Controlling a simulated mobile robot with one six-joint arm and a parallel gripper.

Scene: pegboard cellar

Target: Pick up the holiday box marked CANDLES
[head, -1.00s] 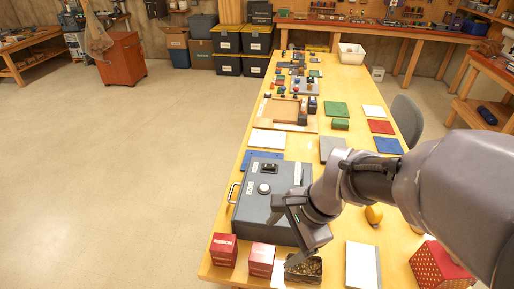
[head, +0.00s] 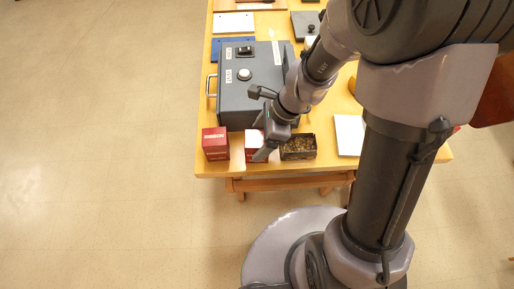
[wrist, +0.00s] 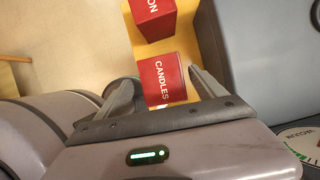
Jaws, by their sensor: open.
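The red box marked CANDLES (wrist: 165,80) sits on the yellow table near its front edge, its lettering readable in the wrist view. In the head view the same box (head: 251,140) is partly hidden by my gripper (head: 262,150). My gripper is open, and in the wrist view its fingers (wrist: 165,88) show on either side of the CANDLES box. I cannot tell whether they touch it.
A similar red box (head: 215,145) stands left of it, its label ending in ON in the wrist view (wrist: 152,14). An open dark box with brown contents (head: 298,147) stands close on the right. A large grey case (head: 250,85) lies just behind.

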